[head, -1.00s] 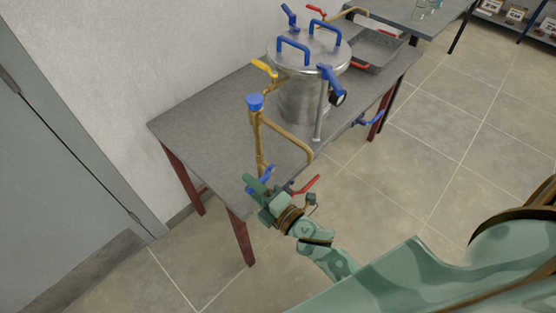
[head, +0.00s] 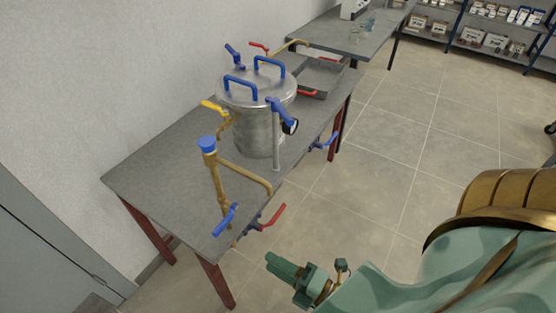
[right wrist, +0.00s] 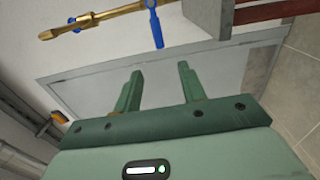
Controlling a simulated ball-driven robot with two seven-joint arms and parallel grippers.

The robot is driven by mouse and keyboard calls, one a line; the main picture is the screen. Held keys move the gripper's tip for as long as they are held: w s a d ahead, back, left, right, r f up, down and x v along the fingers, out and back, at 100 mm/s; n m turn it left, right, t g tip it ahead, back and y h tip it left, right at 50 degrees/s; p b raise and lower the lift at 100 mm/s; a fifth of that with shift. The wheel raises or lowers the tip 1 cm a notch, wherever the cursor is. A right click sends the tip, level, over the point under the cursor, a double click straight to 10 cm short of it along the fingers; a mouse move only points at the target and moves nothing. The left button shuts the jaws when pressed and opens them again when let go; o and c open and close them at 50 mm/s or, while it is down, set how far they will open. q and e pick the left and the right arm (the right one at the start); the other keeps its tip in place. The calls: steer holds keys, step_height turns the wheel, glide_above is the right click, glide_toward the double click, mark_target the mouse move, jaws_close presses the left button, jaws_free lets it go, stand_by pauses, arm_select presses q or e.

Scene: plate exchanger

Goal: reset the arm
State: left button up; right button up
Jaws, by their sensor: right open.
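My right gripper (head: 284,270) is at the bottom of the head view, in front of the table's near corner and apart from the table and its valves. In the right wrist view its two fingers (right wrist: 158,90) stand apart with nothing between them. Behind them are a grey door and the wall. A brass pipe (right wrist: 98,18) with a blue handle (right wrist: 155,28) shows at the top of that view. My right arm fills the lower right of the head view. My left gripper does not show.
A grey table (head: 150,180) carries a steel vessel (head: 258,130) with blue handles. A brass pipe (head: 218,190) with a blue cap, a blue lever (head: 226,220) and a red lever (head: 271,219) stands at its near edge. Open tiled floor (head: 390,190) lies to the right.

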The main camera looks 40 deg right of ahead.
stand_by(0.5)
steer(key=s+d+f+m+g+h, duration=0.25)
steer(key=s+f+m, duration=0.2)
steer(key=f, duration=0.45)
steer(key=s+d+f+m+g+h, duration=0.1)
steer(key=s+f+m+g+h, duration=0.15)
steer(key=f+m, duration=0.45)
steer(key=s+d+f+m+g, duration=0.1)
steer(key=s+f+m+g, duration=0.2)
steer(key=s+f, duration=0.7)
steer(key=s+d+f+m+g+h, duration=0.1)
steer(key=s+f+m+g, duration=0.3)
steer(key=s+f+g, duration=0.4)
steer(key=shift+s+d+f, duration=0.65)
steer(key=shift+s+f, duration=0.55)
steer(key=shift+f, duration=0.55)
